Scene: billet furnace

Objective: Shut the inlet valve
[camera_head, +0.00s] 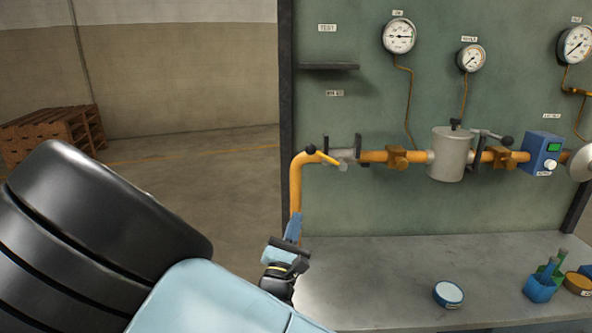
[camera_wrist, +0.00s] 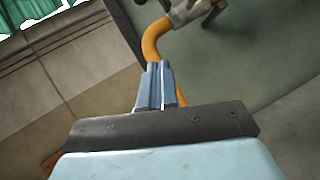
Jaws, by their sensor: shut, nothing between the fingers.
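The inlet valve (camera_head: 342,156) sits on the orange pipe at the left end of the panel, just past the pipe's bend. Its yellow lever (camera_head: 327,158) slants away from the pipe line, up and left to a black knob (camera_head: 311,149). In the wrist view, part of the valve body (camera_wrist: 186,12) shows at the top edge; the lever is not clear there. My gripper (camera_head: 294,220) is shut and empty, below the valve and in front of the pipe's vertical run. In the wrist view its fingers (camera_wrist: 160,72) are together, pointing towards the pipe bend (camera_wrist: 152,38).
A grey cylinder (camera_head: 447,155), a second valve handle (camera_head: 490,135) and a blue box (camera_head: 541,153) follow along the pipe. Gauges (camera_head: 399,36) hang above.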

